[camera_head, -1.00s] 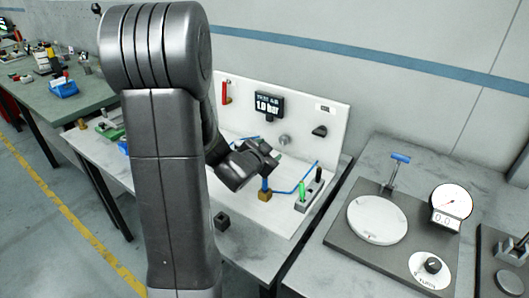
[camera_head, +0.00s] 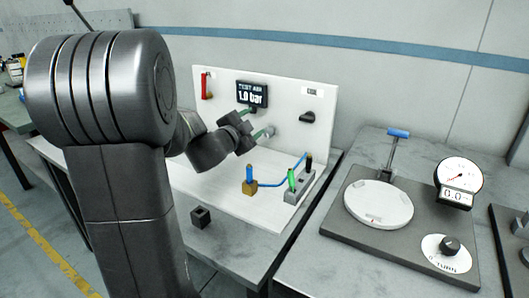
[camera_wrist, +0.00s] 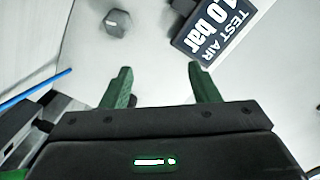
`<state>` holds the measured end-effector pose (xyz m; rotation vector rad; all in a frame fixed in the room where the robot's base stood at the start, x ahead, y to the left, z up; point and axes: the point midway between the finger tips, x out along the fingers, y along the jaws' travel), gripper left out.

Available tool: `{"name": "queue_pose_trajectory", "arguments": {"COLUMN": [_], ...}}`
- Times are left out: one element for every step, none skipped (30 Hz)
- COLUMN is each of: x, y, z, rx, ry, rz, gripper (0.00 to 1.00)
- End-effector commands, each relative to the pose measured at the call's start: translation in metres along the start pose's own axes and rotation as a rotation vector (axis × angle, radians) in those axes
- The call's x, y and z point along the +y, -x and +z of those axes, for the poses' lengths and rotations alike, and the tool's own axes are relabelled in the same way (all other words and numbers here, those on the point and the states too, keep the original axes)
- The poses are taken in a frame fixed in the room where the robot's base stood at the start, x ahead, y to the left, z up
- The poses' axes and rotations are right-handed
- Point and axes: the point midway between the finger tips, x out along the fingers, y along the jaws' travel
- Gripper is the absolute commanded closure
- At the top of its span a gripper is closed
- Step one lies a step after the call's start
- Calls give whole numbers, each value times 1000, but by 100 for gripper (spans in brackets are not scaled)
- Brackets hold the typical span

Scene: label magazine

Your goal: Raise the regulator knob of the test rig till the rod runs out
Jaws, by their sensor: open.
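The test rig is a white back panel (camera_head: 290,92) on a white base, with a dark display (camera_head: 252,94) reading "TEST AIR 1.0 bar". The display also shows in the wrist view (camera_wrist: 212,30). A grey round knob, likely the regulator knob, (camera_wrist: 118,23) sits on the panel below the display; it is partly hidden behind a finger in the head view. My gripper (camera_head: 256,122) is open and empty in front of the panel. Its green fingers (camera_wrist: 160,72) point towards the panel, with the knob ahead and left in the wrist view, apart from them. I cannot tell which part is the rod.
A blue upright in a brass block (camera_head: 249,187) joins by a blue hose to a grey block (camera_head: 299,188) with green and black uprights. A black handle (camera_head: 307,117) is on the panel's right. A small dark cube (camera_head: 200,217) lies in front. A gauge station (camera_head: 342,225) stands right.

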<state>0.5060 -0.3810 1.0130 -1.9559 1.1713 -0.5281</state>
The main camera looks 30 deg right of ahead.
Motion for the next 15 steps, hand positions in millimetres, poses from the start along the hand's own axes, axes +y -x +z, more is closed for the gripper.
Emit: {"name": "queue_pose_trajectory", "arguments": {"x": [4, 2, 1, 0, -1, -2, -3, -4, -3, -2, -1, 2, 6, 10, 15], "y": [-1, -1, -1, -2, -2, -2, -2, -2, -2, -2, -2, -2, -2, -2, -3], "z": [4, 3, 2, 2, 1, 0, 0, 0, 0, 1, 2, 5, 7, 10, 14], "rx": [15, 23, 32, 36, 40, 44, 47, 48, 50, 50, 50, 50, 50, 50, 50], "ry": [-26, -38, -53, -63, -71, -78, -83, -86, -89, -90, -89, -88, -88, -89, -87], "rz": [-6, -8, -11, -11, -12, -13, -14, -14, -14, -13, -13, -12, -12, -11, -11], "gripper": [45, 45, 45, 45, 45, 45, 45, 45, 45, 45, 45, 45, 45, 45, 45]}}
